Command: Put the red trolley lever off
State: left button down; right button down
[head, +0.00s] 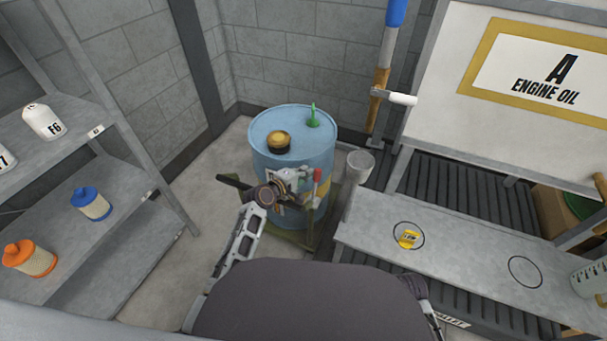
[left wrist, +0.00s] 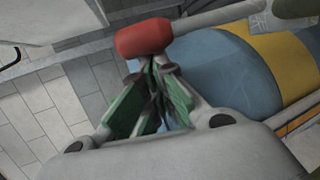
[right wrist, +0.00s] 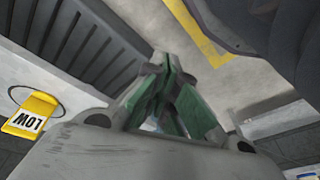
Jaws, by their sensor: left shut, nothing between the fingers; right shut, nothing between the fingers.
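The red trolley lever (head: 317,174) shows as a small red end in front of the blue drum (head: 268,165) in the head view. In the left wrist view its rounded red end (left wrist: 144,37) sits on a grey bar, just beyond my fingertips. My left gripper (left wrist: 153,66) is shut and empty, its tips close to the red end; I cannot tell whether they touch. In the head view my left arm partly covers the trolley (head: 330,215). My right gripper (right wrist: 172,65) is shut and empty, above the floor and away from the lever.
A steel bench (head: 460,245) with a yellow tag (head: 408,239) stands right of the drum. A shelf (head: 120,195) with filters is at the left. Bare floor (head: 165,270) lies between shelf and trolley.

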jog(key=shift+s+f, duration=0.1)
jog(key=shift+w, duration=0.3)
pick_arm(q)
jog(key=shift+s+a+r+t+b, duration=0.1)
jog(key=shift+s+t+b, duration=0.2)
jog(key=shift+b, duration=0.3)
pick_arm(e)
jog(key=shift+a+r, duration=0.2)
jog(key=shift+r, duration=0.65)
jog(key=shift+w+r, duration=0.1)
pick_arm(q)
jog(key=shift+s+h, duration=0.15)
jog(key=shift+h, duration=0.15)
pick_arm(e)
jog(key=shift+w+r, duration=0.1)
jog(key=shift+r, duration=0.15)
pick_arm(q)
jog(key=shift+b, duration=0.3)
